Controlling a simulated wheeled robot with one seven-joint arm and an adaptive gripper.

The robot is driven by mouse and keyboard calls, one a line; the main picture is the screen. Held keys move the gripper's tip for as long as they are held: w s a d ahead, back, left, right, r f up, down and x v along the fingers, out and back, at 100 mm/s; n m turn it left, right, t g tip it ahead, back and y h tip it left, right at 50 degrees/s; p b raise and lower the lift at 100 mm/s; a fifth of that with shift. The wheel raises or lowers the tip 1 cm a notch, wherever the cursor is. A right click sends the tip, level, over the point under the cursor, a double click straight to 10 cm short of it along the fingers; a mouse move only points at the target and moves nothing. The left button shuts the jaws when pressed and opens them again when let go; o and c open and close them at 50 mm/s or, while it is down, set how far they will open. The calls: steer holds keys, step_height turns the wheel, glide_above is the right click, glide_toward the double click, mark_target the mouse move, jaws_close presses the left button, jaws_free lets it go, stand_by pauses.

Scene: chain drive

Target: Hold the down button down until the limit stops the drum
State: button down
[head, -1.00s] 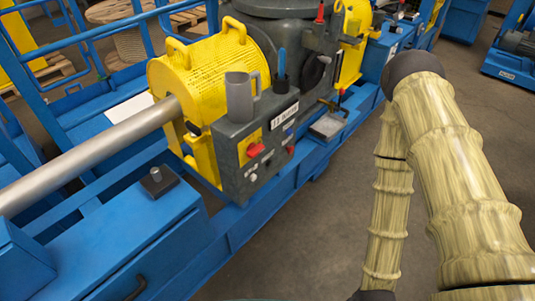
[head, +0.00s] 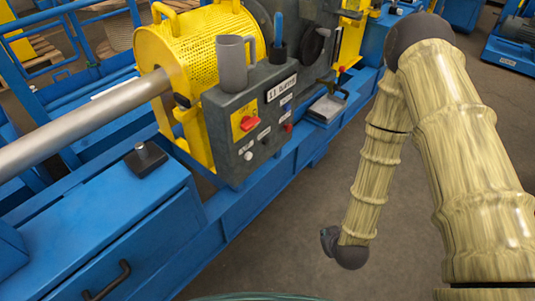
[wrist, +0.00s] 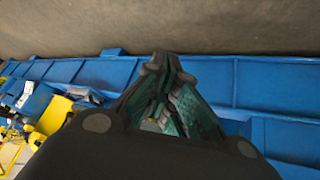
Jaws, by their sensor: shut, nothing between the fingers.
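The grey control box (head: 262,115) stands on the blue machine frame in the head view. Its face has a red rotary switch on a yellow plate (head: 244,117), a white button (head: 248,156), a dark button (head: 265,140) and a red button (head: 287,127). The small labels are too small to read, so I cannot tell which is the down button. A yellow perforated guard (head: 215,45) sits behind the box around a silver shaft (head: 85,120); I cannot make out the drum. My gripper (wrist: 165,90) is shut and empty in the wrist view, apart from the box.
A grey mug (head: 233,65) and a dark cup with a blue-handled tool (head: 278,45) stand on the box. A small tray (head: 326,108) is to its right. The floor (head: 285,235) before the frame is clear.

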mark_target(266, 142)
steer(key=w+a+r+n+t+y+b, duration=0.1)
steer(key=w+a+n+t+b, duration=0.15)
steer(key=w+b, duration=0.4)
steer(key=w+a+n+t+b, duration=0.2)
steer(key=w+a+t+b, duration=0.15)
steer(key=w, duration=0.65)
steer(key=w+a+r+n+t+b, duration=0.2)
steer(key=w+a+r+t+b, duration=0.3)
steer(key=w+r+b, duration=0.2)
steer(key=shift+w+r+t+y, duration=0.3)
steer(key=shift+w+r, duration=0.1)
steer(key=shift+w, duration=0.6)
steer(key=shift+a+n, duration=0.1)
steer(key=shift+n, duration=0.15)
steer(key=w+a+b, duration=0.1)
steer(key=w+a, duration=0.4)
steer(key=a, duration=0.2)
steer(key=shift+w+a, duration=0.15)
steer(key=shift+w+a, duration=0.15)
steer(key=shift+a, duration=0.1)
steer(key=shift+w+a, duration=0.3)
steer(key=shift+a, duration=0.1)
stand_by(2.9)
